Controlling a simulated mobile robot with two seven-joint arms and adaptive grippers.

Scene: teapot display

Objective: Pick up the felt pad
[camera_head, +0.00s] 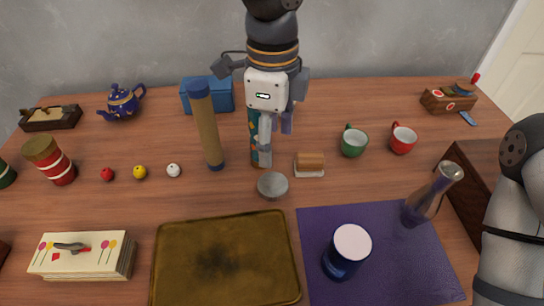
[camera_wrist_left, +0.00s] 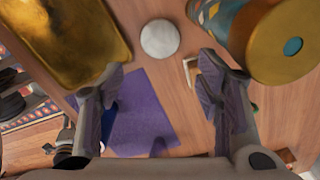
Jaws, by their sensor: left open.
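A small brown block with a pale base (camera_head: 310,163), which looks like the felt pad, lies flat on the wooden table right of the grey bowl. In the left wrist view its pale edge (camera_wrist_left: 187,72) shows beside a finger, which hides part of it. My left gripper (camera_head: 274,138) points down just left of and behind the block in the head view. It is open and empty, and its two fingers stand wide apart in the left wrist view (camera_wrist_left: 161,70). My right gripper is out of view; only my right arm shows at the right edge.
A patterned cylinder (camera_head: 254,150) stands close beside the gripper, with a tall tan tube (camera_head: 208,130) to its left. The grey bowl (camera_head: 272,186) is in front. Green (camera_head: 353,142) and red (camera_head: 402,140) cups stand to the right. A purple mat (camera_head: 390,275) and gold tray (camera_head: 225,270) lie nearer.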

